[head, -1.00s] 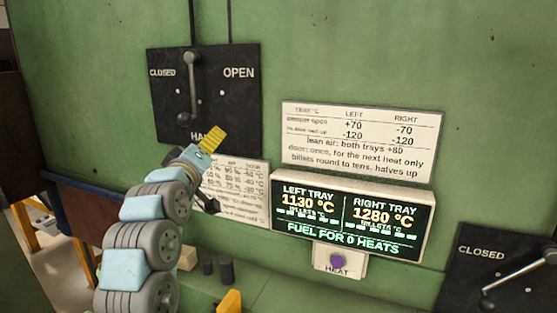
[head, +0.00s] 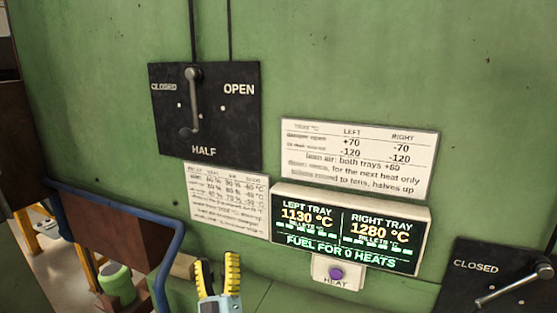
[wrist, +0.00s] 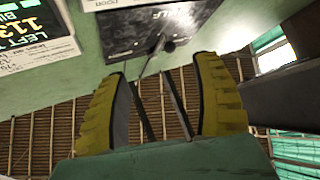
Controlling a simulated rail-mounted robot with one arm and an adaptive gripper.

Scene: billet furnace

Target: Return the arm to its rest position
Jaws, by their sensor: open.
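My gripper (head: 218,275) is at the bottom of the head view, with its yellow fingers apart and nothing between them. It is below the small printed chart and left of the HEAT button, clear of both. In the wrist view my gripper (wrist: 158,100) is open and empty, facing the green wall and a slatted ceiling. Most of my arm is out of the head view.
The damper lever (head: 190,105) on its black plate points down at HALF. The display (head: 345,262) reads left 1130 °C, right 1280 °C, "FUEL FOR 0 HEATS". The purple HEAT button (head: 336,273) is below. Another lever (head: 512,290) is at right. A blue rail (head: 120,200) stands left.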

